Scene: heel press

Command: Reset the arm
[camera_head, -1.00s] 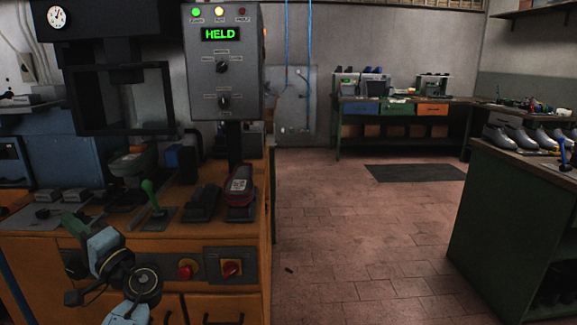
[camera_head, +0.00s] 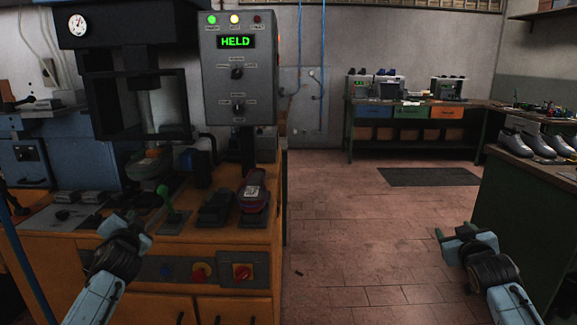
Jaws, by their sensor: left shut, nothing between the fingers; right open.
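My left gripper (camera_head: 124,222) is shut and empty in front of the orange press bench (camera_head: 140,250), at the left of the head view. It is just left of a green-handled lever (camera_head: 168,203) and looks apart from it, though the depth is hard to judge. My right gripper (camera_head: 461,236) is open and empty, low at the right over the floor. The press control box (camera_head: 238,75) shows a green "HELD" display (camera_head: 235,41), with the green and yellow lamps lit. A shoe part (camera_head: 148,165) is under the press head.
A green cabinet (camera_head: 525,215) with shoes (camera_head: 540,143) stands at right. Open brick floor (camera_head: 360,225) lies between, with a dark mat (camera_head: 428,176).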

